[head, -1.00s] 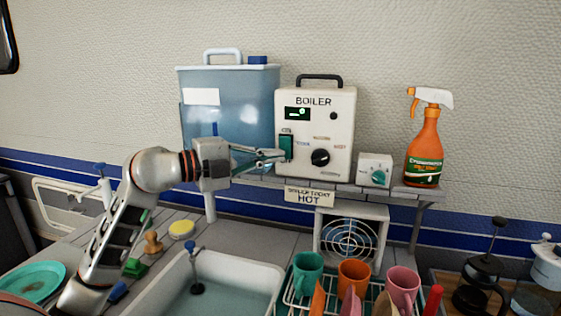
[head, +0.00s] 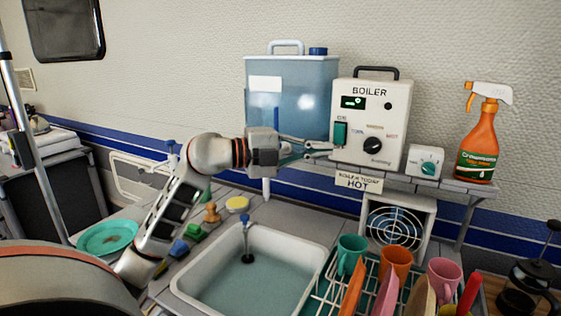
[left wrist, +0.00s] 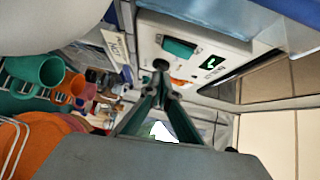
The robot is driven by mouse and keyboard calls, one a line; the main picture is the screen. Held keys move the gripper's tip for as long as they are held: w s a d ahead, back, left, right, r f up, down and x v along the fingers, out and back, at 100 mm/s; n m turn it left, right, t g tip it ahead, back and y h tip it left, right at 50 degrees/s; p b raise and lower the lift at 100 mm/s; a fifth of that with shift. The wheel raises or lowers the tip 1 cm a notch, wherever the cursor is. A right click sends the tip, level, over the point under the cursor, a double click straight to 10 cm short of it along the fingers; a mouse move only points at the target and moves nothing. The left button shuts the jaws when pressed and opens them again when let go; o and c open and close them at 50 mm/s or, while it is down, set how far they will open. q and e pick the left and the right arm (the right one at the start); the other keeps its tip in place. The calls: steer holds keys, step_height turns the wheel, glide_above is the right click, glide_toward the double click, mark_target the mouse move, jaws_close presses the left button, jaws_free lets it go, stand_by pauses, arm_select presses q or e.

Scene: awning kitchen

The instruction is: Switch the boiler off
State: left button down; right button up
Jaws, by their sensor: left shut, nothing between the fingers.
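The white boiler (head: 396,125) stands on the shelf in the head view, with a black top handle, a lit green display (head: 353,102) and a dark knob (head: 373,146). Its green rocker switch (head: 340,133) is at the left of the front. My left gripper (head: 329,148) is shut and empty, its tips just below the switch; I cannot tell whether they touch the panel. In the left wrist view the closed fingers (left wrist: 162,75) point at the panel, near the green switch (left wrist: 179,47) and the lit display (left wrist: 212,63). My right gripper is not in view.
A blue water tank (head: 290,95) stands left of the boiler. Below are a sink (head: 240,275), a fan heater (head: 395,223) and a rack with cups (head: 352,252).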

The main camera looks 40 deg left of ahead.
arm_select(q)
steer(key=f+v, duration=0.1)
steer(key=v, duration=0.8)
steer(key=shift+a+f+b, duration=0.2)
steer(key=shift+f+b, duration=0.05)
steer(key=shift+b, duration=0.15)
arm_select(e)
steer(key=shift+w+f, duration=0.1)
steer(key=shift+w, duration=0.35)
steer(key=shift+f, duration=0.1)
